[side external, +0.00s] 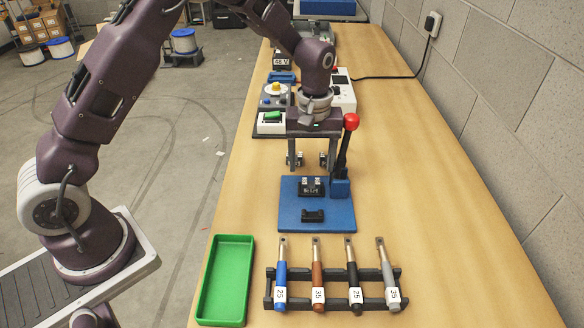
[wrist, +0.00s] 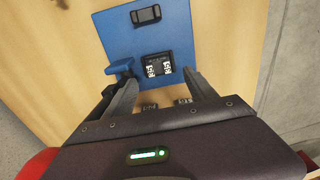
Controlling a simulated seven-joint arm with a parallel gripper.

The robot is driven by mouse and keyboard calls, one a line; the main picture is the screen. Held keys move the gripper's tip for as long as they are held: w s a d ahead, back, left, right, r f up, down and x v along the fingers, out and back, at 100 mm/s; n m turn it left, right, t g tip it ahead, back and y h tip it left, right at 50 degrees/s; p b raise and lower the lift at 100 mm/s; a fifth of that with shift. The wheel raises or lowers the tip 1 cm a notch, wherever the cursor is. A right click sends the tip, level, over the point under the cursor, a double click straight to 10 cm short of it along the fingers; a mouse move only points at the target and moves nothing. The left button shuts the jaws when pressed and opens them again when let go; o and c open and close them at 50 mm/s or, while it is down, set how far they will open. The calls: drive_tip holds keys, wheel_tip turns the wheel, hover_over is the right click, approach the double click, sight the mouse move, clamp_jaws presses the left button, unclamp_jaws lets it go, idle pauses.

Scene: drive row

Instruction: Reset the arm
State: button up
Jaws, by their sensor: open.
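My gripper (side external: 311,160) is open and empty. In the side external view it points down, above and just behind the blue base plate (side external: 317,216) of a fixture. The fixture carries a black block with light contacts (side external: 312,187), a small black holder (side external: 313,215) and an upright black lever with a red knob (side external: 350,122). In the wrist view the gripper's two fingers (wrist: 165,100) stand apart, with the black block (wrist: 158,70) and the blue plate (wrist: 115,32) beyond them.
A black rack (side external: 336,302) holds several numbered drivers in front of the fixture. A green tray (side external: 226,280) lies to its left. The table's right side (side external: 440,200) is clear.

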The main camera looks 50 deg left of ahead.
sight(313, 186)
drive_tip(key=f, duration=0.5)
drive_tip(key=shift+d, duration=0.4)
drive_tip(key=s+a+r+m+t, duration=0.1)
drive_tip(key=s+r+m, duration=0.1)
drive_tip(key=s+r, duration=0.45)
drive_tip(key=s+r+m+t, duration=0.1)
drive_tip(key=s+r, duration=0.2)
drive_tip(key=r, duration=0.6)
drive_tip(key=s+a+r+m+t, duration=0.15)
drive_tip(key=s+r, duration=0.25)
drive_tip(key=r, duration=0.4)
drive_tip(key=s+r+m+t, duration=0.1)
drive_tip(key=s+m, duration=0.3)
drive_tip(key=s, duration=1.1)
drive_tip(key=shift+s+a+r+t, duration=0.15)
drive_tip(key=shift+s+a+t, duration=0.05)
drive_tip(key=shift+t, duration=0.35)
